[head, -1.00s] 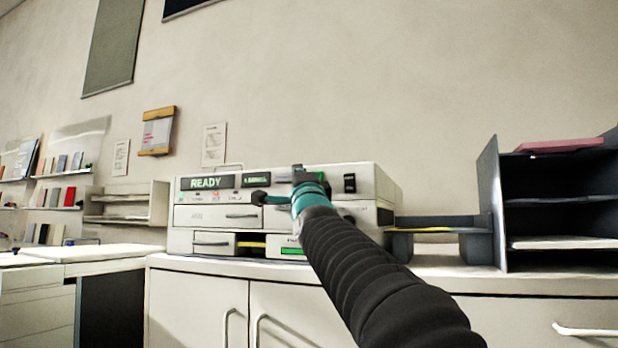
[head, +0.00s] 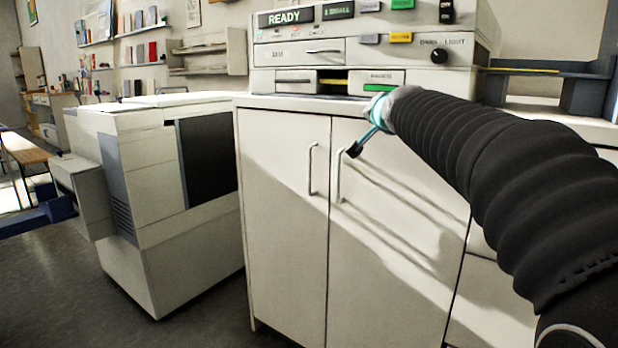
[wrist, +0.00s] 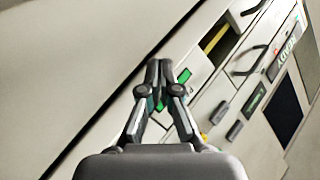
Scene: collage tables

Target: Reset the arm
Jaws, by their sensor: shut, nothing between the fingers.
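My arm, a black ribbed sleeve, reaches in from the lower right of the head view. My gripper (head: 354,149) is at its end, teal with a dark tip, pointing down and left. In that view it appears in front of the top of the white cabinet's right door, just below the machine with the READY panel. In the wrist view my gripper (wrist: 158,72) has its two dark fingertips together with nothing held between them. The machine's front shows tilted beyond the fingers. I cannot tell how far the fingers are from it.
The READY machine (head: 302,51) stands on the white cabinet (head: 284,180), which has handled doors. A white copier-like unit (head: 155,240) stands left of the cabinet. A dark shelf (head: 545,72) is at the right. Open floor (head: 60,290) shows at the lower left.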

